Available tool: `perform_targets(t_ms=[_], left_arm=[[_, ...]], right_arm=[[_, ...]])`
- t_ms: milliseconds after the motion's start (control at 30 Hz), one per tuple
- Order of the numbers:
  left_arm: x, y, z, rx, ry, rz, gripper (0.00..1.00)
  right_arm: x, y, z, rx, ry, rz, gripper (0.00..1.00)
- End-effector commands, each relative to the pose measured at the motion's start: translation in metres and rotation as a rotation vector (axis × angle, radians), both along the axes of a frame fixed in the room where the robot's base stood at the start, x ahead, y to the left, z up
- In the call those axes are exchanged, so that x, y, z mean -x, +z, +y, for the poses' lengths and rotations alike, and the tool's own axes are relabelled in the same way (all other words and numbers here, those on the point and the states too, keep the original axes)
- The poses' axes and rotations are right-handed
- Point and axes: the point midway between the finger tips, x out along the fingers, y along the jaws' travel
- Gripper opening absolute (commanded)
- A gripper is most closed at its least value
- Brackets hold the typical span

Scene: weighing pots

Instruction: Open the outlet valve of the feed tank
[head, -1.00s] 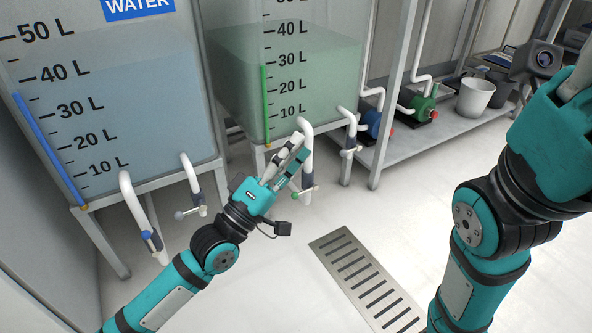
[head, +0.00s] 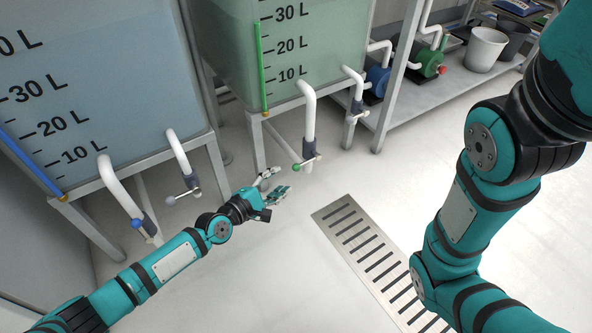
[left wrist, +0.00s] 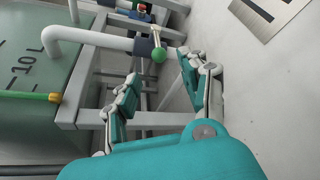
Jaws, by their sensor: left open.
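The tank with greenish liquid (head: 225,60) stands at the back; its name label is out of view, so I cannot confirm it is the feed tank. Its white outlet pipe (head: 309,115) bends down to a valve with a grey body (head: 308,150) and a green-knobbed lever (head: 297,167). In the left wrist view the green knob (left wrist: 159,55) lies ahead, beyond the fingertips and apart from them. My left gripper (head: 277,184) is open and empty, below and left of that valve in the head view; its fingers also show in the wrist view (left wrist: 158,88). My right gripper is out of frame.
The blue-water tank (head: 90,60) stands left, with a blue-knobbed valve (head: 138,223) and another outlet valve (head: 188,190). Tank legs stand near my gripper. A floor drain grate (head: 375,255) lies right. A shelf (head: 440,95) holds pumps and buckets. Open floor lies between.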

Motion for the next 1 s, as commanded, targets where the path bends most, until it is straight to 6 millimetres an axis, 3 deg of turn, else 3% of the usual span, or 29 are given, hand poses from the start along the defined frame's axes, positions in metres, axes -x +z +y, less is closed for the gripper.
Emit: perform_targets(t_ms=[200, 400, 833, 1000], left_arm=[[-0.039, -0.014, -0.028, 0.002, -0.001, -0.002, 0.45], [-0.062, -0.018, -0.043, 0.0, 0.0, -0.004, 0.45], [-0.07, -0.018, -0.05, 0.0, -0.001, -0.001, 0.45], [-0.07, -0.018, -0.049, 0.0, -0.001, -0.002, 0.25]], right_arm=[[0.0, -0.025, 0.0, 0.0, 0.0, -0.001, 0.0], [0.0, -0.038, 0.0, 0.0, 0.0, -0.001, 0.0], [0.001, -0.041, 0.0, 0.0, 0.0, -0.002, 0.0], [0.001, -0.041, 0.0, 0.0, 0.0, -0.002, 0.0]])
